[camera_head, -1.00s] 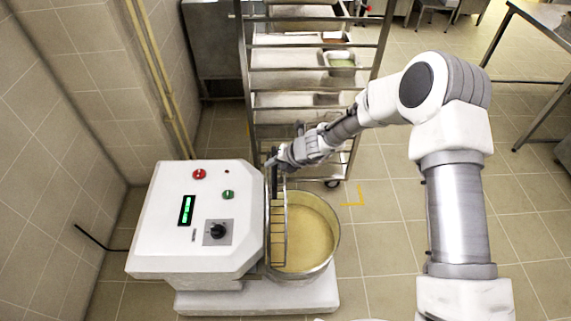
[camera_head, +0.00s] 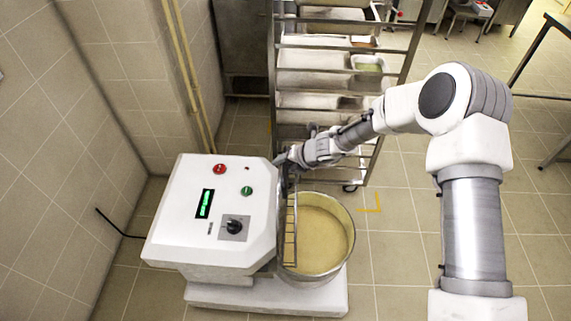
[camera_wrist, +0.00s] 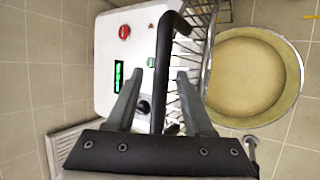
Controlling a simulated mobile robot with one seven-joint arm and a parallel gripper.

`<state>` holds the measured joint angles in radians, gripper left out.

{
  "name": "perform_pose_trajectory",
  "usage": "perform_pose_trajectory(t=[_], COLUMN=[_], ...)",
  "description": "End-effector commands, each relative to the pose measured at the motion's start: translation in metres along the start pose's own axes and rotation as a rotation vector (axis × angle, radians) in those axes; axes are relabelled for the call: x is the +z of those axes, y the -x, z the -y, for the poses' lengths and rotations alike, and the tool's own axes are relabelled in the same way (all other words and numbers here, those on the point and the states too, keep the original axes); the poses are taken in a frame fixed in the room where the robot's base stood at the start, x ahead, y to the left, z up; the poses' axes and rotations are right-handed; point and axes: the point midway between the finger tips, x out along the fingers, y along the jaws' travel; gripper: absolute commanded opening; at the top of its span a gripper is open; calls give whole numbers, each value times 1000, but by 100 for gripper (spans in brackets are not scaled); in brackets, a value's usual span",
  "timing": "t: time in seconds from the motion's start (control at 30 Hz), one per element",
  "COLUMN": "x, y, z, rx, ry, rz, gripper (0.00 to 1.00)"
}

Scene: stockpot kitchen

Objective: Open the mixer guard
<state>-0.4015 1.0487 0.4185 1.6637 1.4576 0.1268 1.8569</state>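The mixer (camera_head: 180,235) is a white machine with a bowl (camera_head: 350,240) of pale yellow contents on its right. Its wire guard (camera_head: 291,235) stands raised, close to upright, along the machine's right side, leaving most of the bowl uncovered. The wires also show in the wrist view (camera_wrist: 190,75). My gripper (camera_head: 284,163) is at the guard's upper end. In the wrist view, my gripper's fingers (camera_wrist: 160,72) are apart, on either side of the guard's black bar handle (camera_wrist: 159,95), with visible gaps. Contact is not clear.
A metal rack (camera_head: 272,80) with trays stands behind the mixer, close to my arm. A tiled wall (camera_head: 60,130) is on the left. Metal tables stand at the far right. The tiled floor (camera_head: 395,270) right of the bowl is clear.

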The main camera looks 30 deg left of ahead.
Motion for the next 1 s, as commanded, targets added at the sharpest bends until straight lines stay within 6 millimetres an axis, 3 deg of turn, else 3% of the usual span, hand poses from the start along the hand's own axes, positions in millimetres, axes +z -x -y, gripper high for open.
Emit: perform_pose_trajectory(t=[0.23, 0.37, 1.0], x=[0, 1, 2], y=[2, 12, 144], z=[0, 0, -1], rx=[-1, -1, -1], ry=[0, 0, 2], rz=[0, 1, 2], gripper=[52, 52, 52])
